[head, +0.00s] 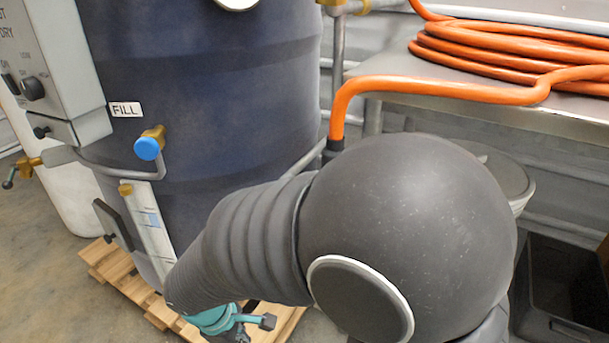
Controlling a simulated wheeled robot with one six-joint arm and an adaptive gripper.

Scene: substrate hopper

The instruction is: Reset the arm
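My arm reaches from the lower right across the front of a large dark blue hopper (220,90). Its big dark grey joint and ribbed sleeve fill the lower middle of the head view. Past the sleeve, at the bottom edge, a teal and dark grey part of my gripper (238,322) shows low near the wooden pallet. The fingertips are mostly hidden or cut off, so I cannot tell whether they are open or shut, or whether they hold anything.
A blue-capped valve (147,148) sits under the FILL label (125,109). A grey control box (50,60) is at left. The wooden pallet (105,262) lies under the hopper. An orange hose (440,90) coils on a metal table (400,68). A black bin (560,290) stands right.

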